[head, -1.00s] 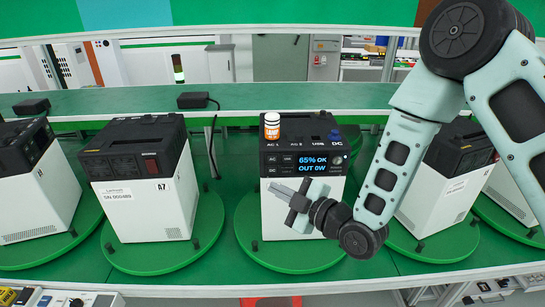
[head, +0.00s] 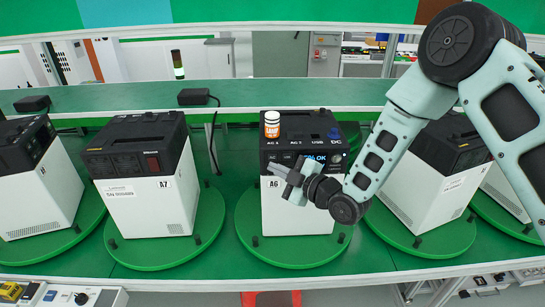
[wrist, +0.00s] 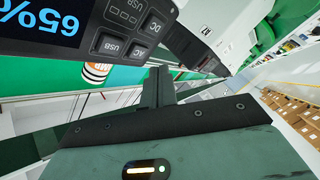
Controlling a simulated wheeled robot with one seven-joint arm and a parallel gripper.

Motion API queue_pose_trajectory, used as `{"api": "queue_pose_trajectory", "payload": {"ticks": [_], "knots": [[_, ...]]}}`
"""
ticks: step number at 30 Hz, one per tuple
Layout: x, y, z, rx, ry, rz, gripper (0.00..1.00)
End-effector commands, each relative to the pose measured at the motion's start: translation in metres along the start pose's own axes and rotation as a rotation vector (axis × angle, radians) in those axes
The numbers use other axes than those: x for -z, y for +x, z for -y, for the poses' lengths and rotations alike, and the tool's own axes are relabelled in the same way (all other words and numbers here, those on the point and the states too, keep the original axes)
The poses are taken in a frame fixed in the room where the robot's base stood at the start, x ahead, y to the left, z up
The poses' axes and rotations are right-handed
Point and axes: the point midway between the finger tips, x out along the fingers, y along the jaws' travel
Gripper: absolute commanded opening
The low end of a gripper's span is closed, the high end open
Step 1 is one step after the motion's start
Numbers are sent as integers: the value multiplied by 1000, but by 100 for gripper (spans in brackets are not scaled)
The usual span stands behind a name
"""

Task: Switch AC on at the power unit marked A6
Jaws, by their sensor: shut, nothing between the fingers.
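The power unit marked A6 (head: 298,212) stands on the middle green turntable, white with a black top panel. Its tag A6 (head: 274,183) shows on the white front. In the wrist view the shut fingers (wrist: 157,78) point up the picture, below the button group. The AC button (wrist: 135,50) shows there beside the USB button (wrist: 110,47) and DC button (wrist: 153,26). The lit display (wrist: 40,22) reads 65%. Contact cannot be told.
An orange and white bottle (head: 271,124) stands on top of A6. Unit A7 (head: 152,205) is on the turntable to the left, and another unit (head: 437,190) is to the right, behind my arm. Black adapters lie on the rear green shelf (head: 120,98).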

Motion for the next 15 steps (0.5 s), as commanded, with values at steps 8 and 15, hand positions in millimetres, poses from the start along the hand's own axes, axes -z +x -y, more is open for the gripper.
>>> {"api": "queue_pose_trajectory", "payload": {"ticks": [8,15], "knots": [[-7,9,-6,-1,0,1,0],[-7,9,-7,0,0,1,0]]}}
